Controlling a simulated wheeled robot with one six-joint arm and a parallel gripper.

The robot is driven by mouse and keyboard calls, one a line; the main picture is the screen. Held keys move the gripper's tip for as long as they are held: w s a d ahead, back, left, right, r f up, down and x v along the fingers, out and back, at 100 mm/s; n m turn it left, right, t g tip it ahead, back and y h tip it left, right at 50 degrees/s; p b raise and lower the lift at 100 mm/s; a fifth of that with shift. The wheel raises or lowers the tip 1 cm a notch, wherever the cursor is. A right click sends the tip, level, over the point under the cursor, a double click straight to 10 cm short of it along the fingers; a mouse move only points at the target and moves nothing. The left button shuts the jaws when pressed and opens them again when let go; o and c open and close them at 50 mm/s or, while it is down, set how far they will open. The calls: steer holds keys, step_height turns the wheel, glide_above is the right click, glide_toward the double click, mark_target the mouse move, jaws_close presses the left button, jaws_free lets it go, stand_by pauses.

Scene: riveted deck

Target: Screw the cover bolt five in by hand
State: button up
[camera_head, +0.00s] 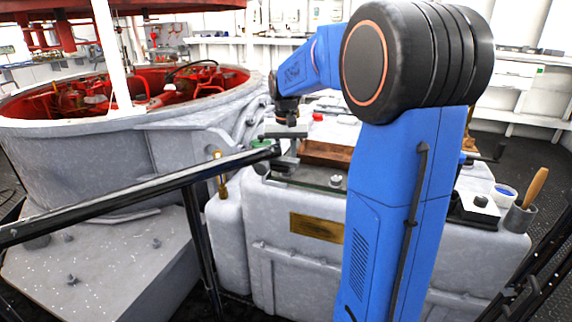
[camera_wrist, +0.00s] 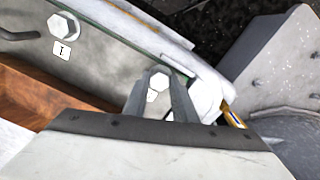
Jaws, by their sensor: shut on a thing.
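My gripper (camera_wrist: 160,105) points down at a hex-headed bolt (camera_wrist: 159,81) in the wrist view. Its two fingers stand either side of the bolt and are shut on it. A small pale tag (camera_wrist: 152,96) shows beside the bolt, but its mark is unreadable. The bolt is at the grey cover plate (camera_wrist: 105,62); how deep it sits I cannot tell. Another hex bolt (camera_wrist: 62,24), with a tag marked "I", is on the plate at the upper left. In the head view my gripper (camera_head: 285,160) is low over the plate's left end, and its fingertips are hard to make out.
A brown wooden block or tray (camera_head: 326,153) lies close beside my gripper. A black rail (camera_head: 130,195) crosses in front at left. A round grey housing with a red inside (camera_head: 110,95) stands at left. A cup with a wooden handle (camera_head: 522,215) is at right.

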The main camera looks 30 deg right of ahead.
steer(key=m, duration=0.4)
steer(key=shift+w+r+m, duration=0.1)
steer(key=shift+m, duration=0.2)
steer(key=m, duration=0.3)
steer(key=shift+m, duration=0.4)
steer(key=m, duration=0.4)
steer(key=shift+a, duration=0.1)
steer(key=m, duration=0.4)
steer(key=shift+w, duration=0.1)
steer(key=m, duration=0.7)
steer(key=shift+w, duration=0.1)
steer(key=m, duration=0.3)
steer(key=shift+m, duration=2.2)
steer(key=shift+d, duration=0.2)
